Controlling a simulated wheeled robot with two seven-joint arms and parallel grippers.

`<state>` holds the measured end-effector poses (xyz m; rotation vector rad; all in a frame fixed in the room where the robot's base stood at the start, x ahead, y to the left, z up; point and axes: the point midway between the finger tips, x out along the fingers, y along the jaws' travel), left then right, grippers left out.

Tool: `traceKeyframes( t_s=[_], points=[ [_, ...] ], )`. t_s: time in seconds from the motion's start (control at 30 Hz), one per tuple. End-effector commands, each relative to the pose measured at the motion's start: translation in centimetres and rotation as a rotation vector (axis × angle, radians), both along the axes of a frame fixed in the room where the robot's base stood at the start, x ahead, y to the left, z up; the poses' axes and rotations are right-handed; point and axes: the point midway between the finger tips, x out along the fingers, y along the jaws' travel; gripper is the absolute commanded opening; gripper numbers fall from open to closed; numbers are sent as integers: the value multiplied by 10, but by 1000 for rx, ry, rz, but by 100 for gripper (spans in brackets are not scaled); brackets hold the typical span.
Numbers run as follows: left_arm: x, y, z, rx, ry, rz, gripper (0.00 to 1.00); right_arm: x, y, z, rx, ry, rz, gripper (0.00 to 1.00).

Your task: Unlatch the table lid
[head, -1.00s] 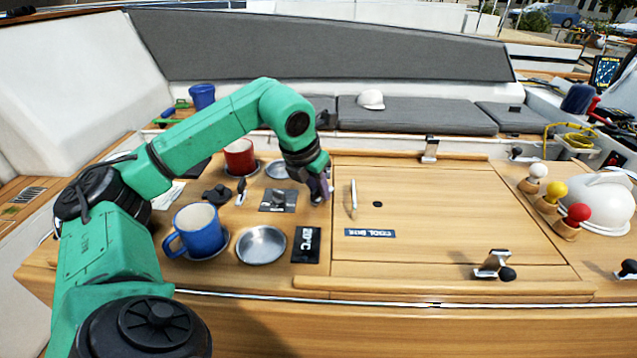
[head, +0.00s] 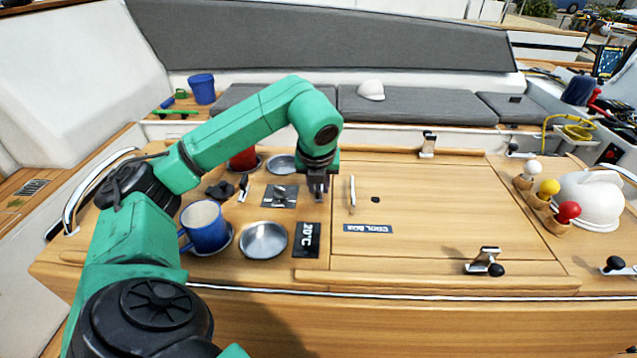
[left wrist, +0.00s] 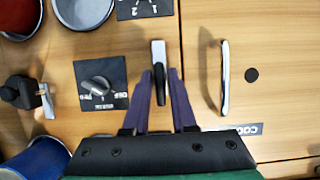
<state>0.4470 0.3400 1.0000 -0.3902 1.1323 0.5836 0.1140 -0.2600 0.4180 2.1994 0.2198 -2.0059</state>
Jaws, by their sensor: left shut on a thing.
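The table lid (head: 440,205) is a flat wooden panel with a "COOL BOX" label, a silver bar handle (head: 352,194) and a small dark hole. It lies level in the table top. My left gripper (head: 318,192) points down at the lid's left edge. In the left wrist view its purple fingers (left wrist: 160,95) are shut on a latch (left wrist: 158,58) with a silver top and black lever, just left of the lid's seam. In the head view the gripper hides this latch. Other latches show at the far edge (head: 428,145) and near edge (head: 486,262). My right gripper is out of view.
Left of the gripper are a knob plate (head: 280,196), a metal dish (head: 263,240), a blue mug (head: 205,227) and a red mug (head: 244,159). Colored-ball pegs (head: 548,188) and a white rounded object (head: 592,200) stand at right. The lid's top is clear.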

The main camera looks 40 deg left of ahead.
Motion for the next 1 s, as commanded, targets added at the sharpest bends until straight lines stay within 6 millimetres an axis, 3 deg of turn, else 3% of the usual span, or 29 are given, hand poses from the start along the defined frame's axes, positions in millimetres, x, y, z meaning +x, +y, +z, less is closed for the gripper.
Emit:
traceKeyframes(
  t_s=[0.33, 0.37, 0.4, 0.77, 0.87, 1.0],
  points=[
    [0, 1, 0, 1, -2, 4, 0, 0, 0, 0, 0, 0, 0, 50],
    [0, 1, 0, 1, -2, 4, 32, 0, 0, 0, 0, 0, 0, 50],
    [0, 1, 0, 1, -2, 4, 47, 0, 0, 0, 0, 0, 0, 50],
    [0, 0, 2, 0, -1, 2, 47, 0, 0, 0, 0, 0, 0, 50],
    [-3, -3, 12, -1, -3, 1, 47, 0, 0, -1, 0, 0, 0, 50],
    [-11, -10, 40, -1, -7, 0, 47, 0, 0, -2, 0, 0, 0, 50]
  ],
)
